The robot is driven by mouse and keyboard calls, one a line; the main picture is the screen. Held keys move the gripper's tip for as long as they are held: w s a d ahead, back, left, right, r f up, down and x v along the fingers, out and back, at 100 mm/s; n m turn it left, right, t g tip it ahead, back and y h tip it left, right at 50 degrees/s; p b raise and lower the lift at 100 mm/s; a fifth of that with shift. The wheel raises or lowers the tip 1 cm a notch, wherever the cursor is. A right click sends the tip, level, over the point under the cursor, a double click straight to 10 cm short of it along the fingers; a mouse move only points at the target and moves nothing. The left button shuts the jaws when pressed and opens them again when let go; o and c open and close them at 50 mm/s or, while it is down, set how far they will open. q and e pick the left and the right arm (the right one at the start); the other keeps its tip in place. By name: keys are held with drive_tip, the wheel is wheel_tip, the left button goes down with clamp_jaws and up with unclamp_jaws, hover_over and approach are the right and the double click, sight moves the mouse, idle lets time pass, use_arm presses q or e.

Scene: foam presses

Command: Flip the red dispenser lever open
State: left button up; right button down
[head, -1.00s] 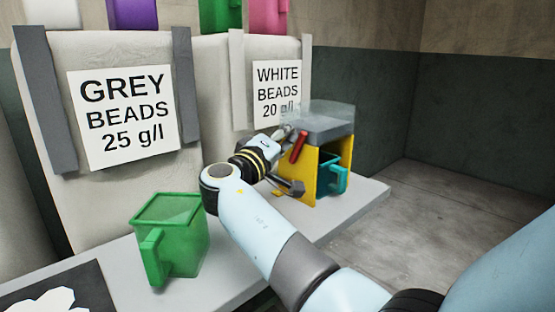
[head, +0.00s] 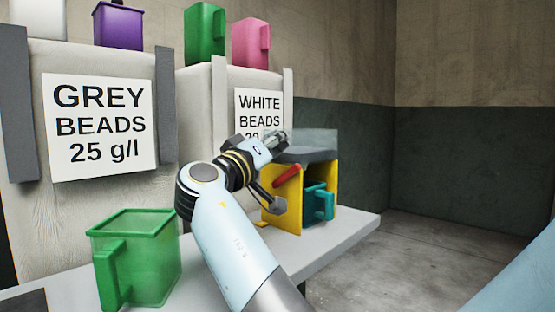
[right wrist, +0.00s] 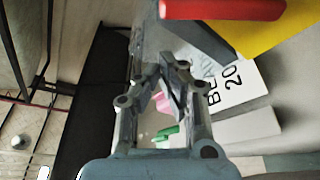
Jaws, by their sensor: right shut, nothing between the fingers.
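The red lever (head: 287,176) sits on the side of the yellow dispenser (head: 296,205), slanting from upper right down to lower left. In the right wrist view the red lever (right wrist: 222,9) shows at the top edge, beside a yellow panel (right wrist: 278,32). My right gripper (head: 277,139) is above the lever, near the dispenser's grey top, and apart from the lever. The gripper (right wrist: 166,68) is shut and empty in the right wrist view. My left gripper is not in view.
A teal container (head: 319,201) sits in the dispenser's opening. A green jug (head: 135,258) stands on the grey shelf (head: 345,232) at left. Bead bins with signs stand behind, with purple (head: 118,27), green (head: 204,34) and pink (head: 251,43) containers on top. Floor at right is clear.

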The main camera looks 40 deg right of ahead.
wheel_tip(320, 180, up, 6)
idle(0.8)
